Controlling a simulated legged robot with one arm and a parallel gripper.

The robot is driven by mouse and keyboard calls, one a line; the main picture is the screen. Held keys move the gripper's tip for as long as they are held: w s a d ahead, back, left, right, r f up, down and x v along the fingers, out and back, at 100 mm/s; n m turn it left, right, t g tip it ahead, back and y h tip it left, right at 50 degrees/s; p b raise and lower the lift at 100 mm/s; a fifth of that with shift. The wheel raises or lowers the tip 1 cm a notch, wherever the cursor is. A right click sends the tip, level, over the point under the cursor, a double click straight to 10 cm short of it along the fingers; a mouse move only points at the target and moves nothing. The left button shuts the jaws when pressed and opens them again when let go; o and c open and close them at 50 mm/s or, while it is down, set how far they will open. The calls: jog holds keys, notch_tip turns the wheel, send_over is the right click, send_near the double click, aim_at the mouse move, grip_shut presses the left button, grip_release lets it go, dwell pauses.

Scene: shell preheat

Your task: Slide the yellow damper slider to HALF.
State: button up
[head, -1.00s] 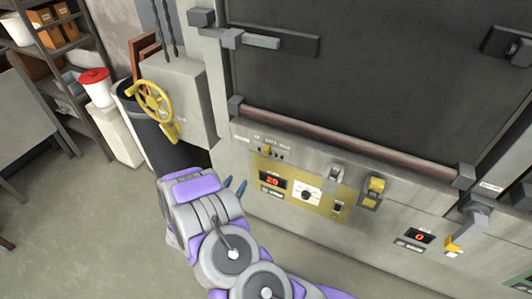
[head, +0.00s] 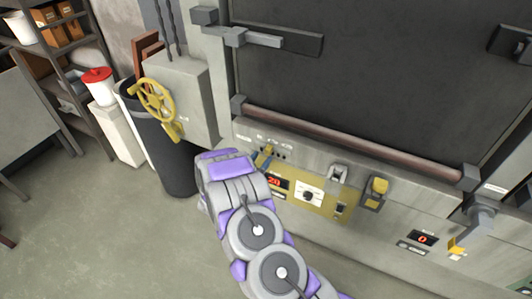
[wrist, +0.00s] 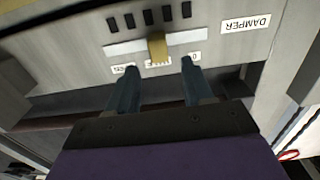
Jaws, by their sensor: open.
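The yellow damper slider (wrist: 157,48) stands out from a pale horizontal track (wrist: 185,40) under dark slots in the wrist view. It is near the middle of the track, in line with the middle one of three small labels, whose text I cannot read clearly. A DAMPER label (wrist: 246,23) is to the right. My gripper (wrist: 159,66) is open, with one finger on each side of the slider's line and the tips just short of it. In the head view, the slider (head: 268,149) is small and my gripper (head: 263,159) is close against the panel there, partly hidden by my arm.
A red display (head: 275,182), a dial (head: 308,195) and a yellow switch (head: 376,190) are along the panel to the right. The door's bar (head: 340,140) runs above. A yellow handwheel (head: 157,101) and a black bin (head: 172,150) stand to the left.

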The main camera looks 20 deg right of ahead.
aim_at(267, 151)
jog(key=x, duration=0.5)
jog(key=shift+c, duration=0.5)
jog(key=shift+a, duration=0.1)
grip_shut()
